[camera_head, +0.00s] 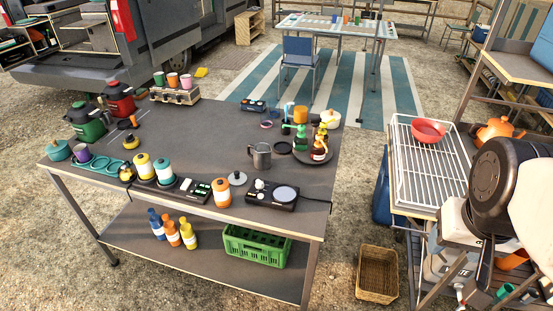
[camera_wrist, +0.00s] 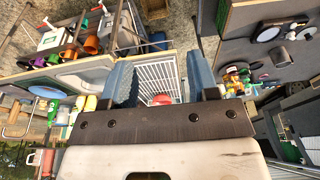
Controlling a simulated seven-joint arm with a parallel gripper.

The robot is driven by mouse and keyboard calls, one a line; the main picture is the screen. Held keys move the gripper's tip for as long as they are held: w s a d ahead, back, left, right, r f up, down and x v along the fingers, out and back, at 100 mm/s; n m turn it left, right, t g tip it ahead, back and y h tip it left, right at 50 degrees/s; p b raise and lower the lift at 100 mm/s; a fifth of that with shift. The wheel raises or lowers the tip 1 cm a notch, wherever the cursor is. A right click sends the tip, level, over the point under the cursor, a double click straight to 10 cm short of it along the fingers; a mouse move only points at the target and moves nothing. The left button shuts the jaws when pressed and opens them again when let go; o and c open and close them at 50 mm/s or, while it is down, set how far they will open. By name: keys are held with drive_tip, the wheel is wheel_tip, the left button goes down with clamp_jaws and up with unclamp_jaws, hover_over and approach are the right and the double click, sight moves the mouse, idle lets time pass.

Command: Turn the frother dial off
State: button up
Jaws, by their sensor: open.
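The frother seems to be the low black unit (camera_head: 256,199) at the front right of the grey table, with a pale round plate on its right. Small knobs show on its left part; the dial's setting is too small to read. In the head view my arm is at the right edge and I cannot make out the fingertips.
The grey table (camera_head: 205,135) also carries bottles, canisters and cups. A wire rack (camera_head: 415,178) with a red bowl (camera_head: 429,131) stands at the right, near my arm. A wicker basket (camera_head: 377,274) is on the ground. The gap between table and rack is clear above the ground.

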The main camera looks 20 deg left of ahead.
drive_tip(key=w+a+m, duration=0.1)
drive_tip(key=w+a, duration=0.6)
drive_tip(key=w, duration=0.4)
drive_tip(key=m+g, duration=0.3)
drive_tip(key=m, duration=0.2)
hover_over(260, 181)
wheel_tip(260, 181, down, 18)
drive_tip(key=shift+f, duration=0.1)
drive_tip(key=shift+f, duration=3.85)
drive_tip(key=shift+c, duration=0.4)
